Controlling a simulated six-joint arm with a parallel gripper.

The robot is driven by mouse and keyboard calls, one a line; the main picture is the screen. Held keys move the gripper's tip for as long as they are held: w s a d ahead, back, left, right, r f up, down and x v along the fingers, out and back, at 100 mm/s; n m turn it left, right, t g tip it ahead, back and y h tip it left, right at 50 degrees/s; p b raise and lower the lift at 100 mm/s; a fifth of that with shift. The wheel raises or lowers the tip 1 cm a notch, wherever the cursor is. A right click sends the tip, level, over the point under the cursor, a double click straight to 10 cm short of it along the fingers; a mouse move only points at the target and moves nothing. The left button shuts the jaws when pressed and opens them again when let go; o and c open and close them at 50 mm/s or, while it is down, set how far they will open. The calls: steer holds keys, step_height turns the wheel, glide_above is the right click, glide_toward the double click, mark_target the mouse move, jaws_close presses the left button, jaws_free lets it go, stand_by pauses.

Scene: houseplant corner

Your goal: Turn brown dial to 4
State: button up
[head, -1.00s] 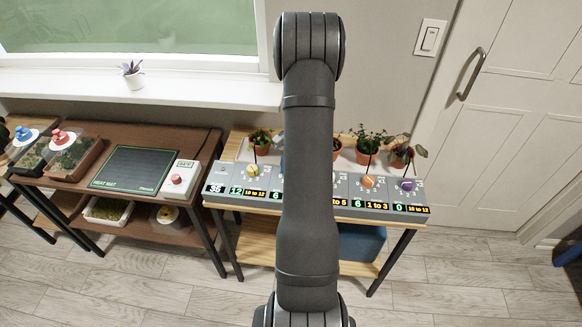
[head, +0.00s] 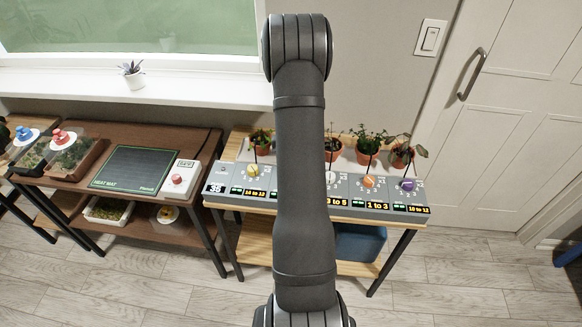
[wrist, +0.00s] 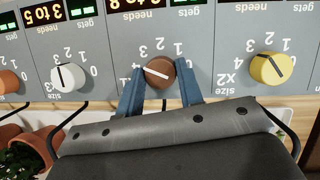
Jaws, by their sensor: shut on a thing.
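The brown dial (wrist: 159,72) with a white pointer line sits on the grey control panel (wrist: 205,50), between the white dial and the yellow dial in the wrist view. That view shows the panel's print upside down. My gripper (wrist: 158,74) has its two blue fingers on either side of the brown dial, shut on it. The pointer line is slanted; I cannot tell which number it marks. Numbers 2 and 1 show near the dial; the fingers cover part of the scale. In the head view my arm hides the brown dial and the gripper.
The white dial (wrist: 67,77) and yellow dial (wrist: 272,68) stand on either side, also on the panel. An orange dial (head: 369,181) and purple dial (head: 408,185) are farther right. Potted plants (head: 368,147) stand close behind the panel. A heat mat (head: 137,168) lies on the left table.

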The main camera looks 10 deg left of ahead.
steer(key=shift+n+t+h, duration=0.3)
steer(key=shift+n+h, duration=0.2)
steer(key=shift+n, duration=1)
steer(key=o, duration=1)
steer(key=shift+c, duration=0.2)
steer(key=v, duration=1.7)
steer(key=shift+a+r, duration=0.2)
steer(key=shift+w, duration=0.1)
steer(key=x, duration=1.7)
steer(key=shift+d+f, duration=0.15)
steer(key=shift+f, duration=0.05)
